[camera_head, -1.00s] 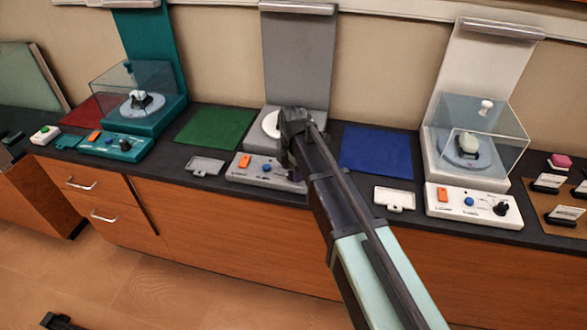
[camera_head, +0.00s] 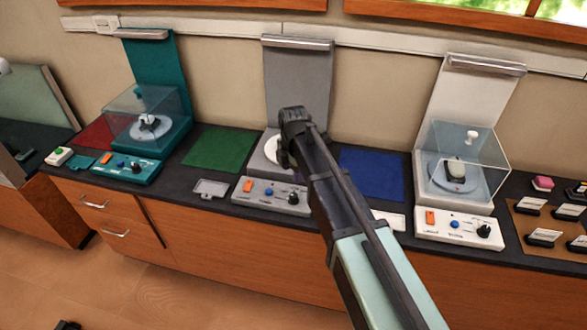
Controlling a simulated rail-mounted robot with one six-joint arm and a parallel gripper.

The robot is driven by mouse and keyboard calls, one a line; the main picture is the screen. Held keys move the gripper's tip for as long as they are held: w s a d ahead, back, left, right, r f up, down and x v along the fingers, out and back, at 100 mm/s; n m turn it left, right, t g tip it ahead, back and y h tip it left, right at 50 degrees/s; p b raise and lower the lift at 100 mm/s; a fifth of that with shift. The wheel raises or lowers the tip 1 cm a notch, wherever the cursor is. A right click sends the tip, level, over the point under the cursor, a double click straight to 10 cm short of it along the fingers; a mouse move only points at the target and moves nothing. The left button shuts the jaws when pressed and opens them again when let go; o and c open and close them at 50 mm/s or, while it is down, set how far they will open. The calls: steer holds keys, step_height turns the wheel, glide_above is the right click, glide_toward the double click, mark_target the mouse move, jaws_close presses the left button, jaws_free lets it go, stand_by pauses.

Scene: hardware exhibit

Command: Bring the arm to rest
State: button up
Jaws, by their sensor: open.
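My arm reaches from the lower right up to the middle of the counter. My gripper (camera_head: 291,139) is over the grey exhibit station (camera_head: 297,80), in front of its white round plate (camera_head: 272,150). The arm hides part of this station. The fingertips are small and partly hidden here, and I see nothing held between them.
A teal station (camera_head: 150,75) with a clear cover stands at left, and a white station (camera_head: 462,130) with a clear cover at right. Green (camera_head: 218,149) and blue (camera_head: 371,173) mats lie between.

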steer(key=s+d+m, duration=1.8)
steer(key=m, duration=0.6)
steer(key=shift+s+d+m, duration=0.25)
steer(key=shift+d+m, duration=0.05)
steer(key=shift+m, duration=0.1)
